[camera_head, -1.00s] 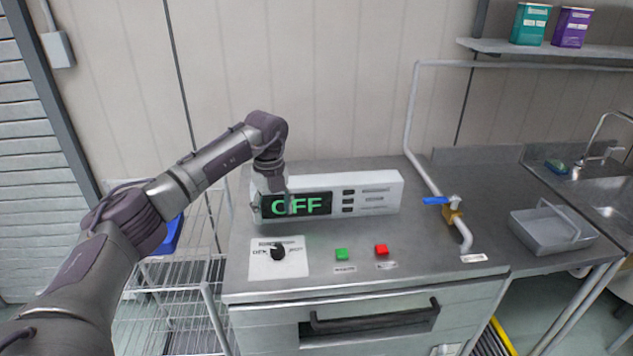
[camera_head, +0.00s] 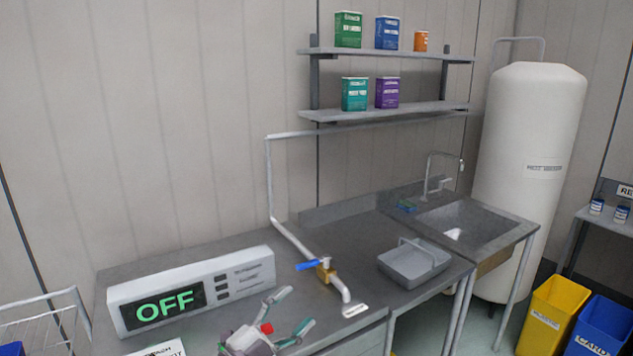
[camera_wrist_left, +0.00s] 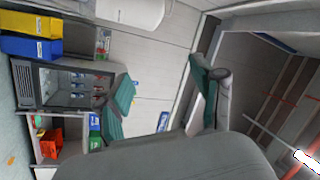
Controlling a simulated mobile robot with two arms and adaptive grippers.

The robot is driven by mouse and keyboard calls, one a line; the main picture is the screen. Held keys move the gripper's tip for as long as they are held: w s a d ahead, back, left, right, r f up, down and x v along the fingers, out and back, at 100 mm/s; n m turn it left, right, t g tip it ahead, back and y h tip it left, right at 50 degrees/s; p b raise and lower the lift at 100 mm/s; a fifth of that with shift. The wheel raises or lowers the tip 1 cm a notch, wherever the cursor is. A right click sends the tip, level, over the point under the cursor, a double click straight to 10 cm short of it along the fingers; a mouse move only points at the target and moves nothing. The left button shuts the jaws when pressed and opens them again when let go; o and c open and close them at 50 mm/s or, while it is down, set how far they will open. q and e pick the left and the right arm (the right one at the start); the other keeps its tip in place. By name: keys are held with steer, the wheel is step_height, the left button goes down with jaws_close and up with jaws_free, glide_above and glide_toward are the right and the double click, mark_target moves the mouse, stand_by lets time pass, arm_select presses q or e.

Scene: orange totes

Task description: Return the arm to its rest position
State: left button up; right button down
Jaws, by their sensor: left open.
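My left gripper (camera_head: 294,310) is at the bottom of the head view, in front of the grey counter. Its two teal-tipped fingers are spread apart with nothing between them in its grip. In the left wrist view the open fingers (camera_wrist_left: 163,85) also show, spread wide and empty. The rest of the left arm is out of the head view. A red button (camera_head: 266,328) shows behind the fingers, and I cannot tell how close they are to it. My right gripper is not in view.
The display box (camera_head: 200,291) reads OFF on the counter. A pipe with a blue-handled valve (camera_head: 309,265) rises beside a grey basket (camera_head: 413,262). A sink (camera_head: 470,222), white tank (camera_head: 530,150), yellow bin (camera_head: 552,312) and blue bin (camera_head: 600,325) are further right.

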arm_select(q)
steer(key=s+a+f+n+y, duration=0.4)
steer(key=a+f+n+y, duration=0.2)
steer(key=a+n+y, duration=0.15)
steer(key=s+a+f+n+y, duration=0.4)
steer(key=a+f+n+y, duration=0.2)
steer(key=n+y, duration=0.15)
steer(key=s+a+f+n+g, duration=0.1)
steer(key=s+f+g, duration=0.5)
steer(key=s, duration=0.6)
steer(key=s+a+f+n+g, duration=0.2)
steer(key=s+f+g, duration=0.3)
steer(key=s, duration=0.7)
step_height(320, 180, down, 27)
steer(key=s+g, duration=0.2)
steer(key=s+a+f+g+b, duration=0.1)
steer(key=s+a+f, duration=0.1)
steer(key=s+f, duration=1.4)
steer(key=shift+a+f+m+h+b, duration=0.25)
steer(key=shift+f+m+h+b, duration=0.05)
steer(key=shift+f, duration=0.25)
steer(key=shift+s, duration=0.1)
